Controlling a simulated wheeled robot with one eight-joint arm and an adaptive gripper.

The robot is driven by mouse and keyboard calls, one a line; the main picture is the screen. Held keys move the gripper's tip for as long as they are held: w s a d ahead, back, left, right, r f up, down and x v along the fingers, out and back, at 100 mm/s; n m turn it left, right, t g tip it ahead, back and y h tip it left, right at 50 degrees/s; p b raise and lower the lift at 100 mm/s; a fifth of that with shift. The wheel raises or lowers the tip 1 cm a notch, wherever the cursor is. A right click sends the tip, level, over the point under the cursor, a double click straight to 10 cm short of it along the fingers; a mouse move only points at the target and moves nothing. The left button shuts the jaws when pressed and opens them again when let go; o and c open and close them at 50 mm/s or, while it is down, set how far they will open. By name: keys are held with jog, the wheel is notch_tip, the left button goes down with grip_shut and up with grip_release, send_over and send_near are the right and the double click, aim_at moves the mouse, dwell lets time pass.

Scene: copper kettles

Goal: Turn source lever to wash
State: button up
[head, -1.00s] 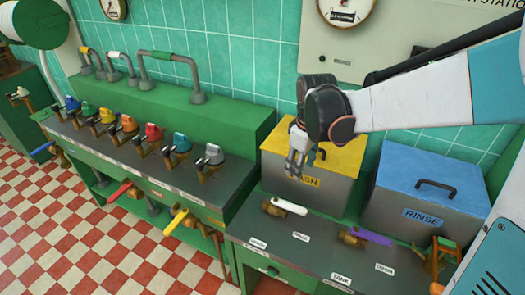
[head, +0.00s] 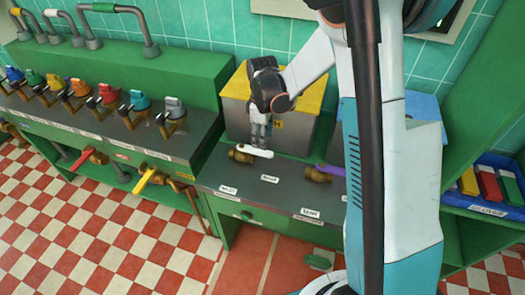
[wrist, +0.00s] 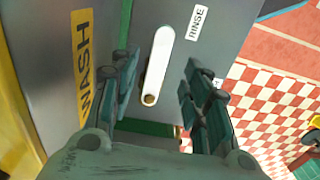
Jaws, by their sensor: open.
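The white lever (head: 256,152) sits on a brass valve (head: 240,156) on the grey bench top, in front of the box with the yellow lid (head: 236,82). It points right in the head view. In the wrist view the white lever (wrist: 158,58) runs up the picture, with a round brass spot at its lower end, beside a RINSE label (wrist: 198,22). My gripper (head: 259,143) points down just over the lever. In the wrist view my gripper (wrist: 157,80) is open, with one finger on each side of the lever. I cannot tell whether either finger touches it.
A purple-handled valve (head: 333,170) is to the right on the same bench. A yellow WASH sign (wrist: 82,65) is on the box beside my gripper. A row of coloured valves (head: 107,95) stands on the left bench. My arm hides much of the blue-lidded box (head: 422,106).

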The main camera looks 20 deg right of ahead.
aim_at(262, 151)
notch_tip(262, 151, down, 6)
jog(key=shift+f+b, duration=0.15)
jog(key=shift+b, duration=0.7)
grip_shut()
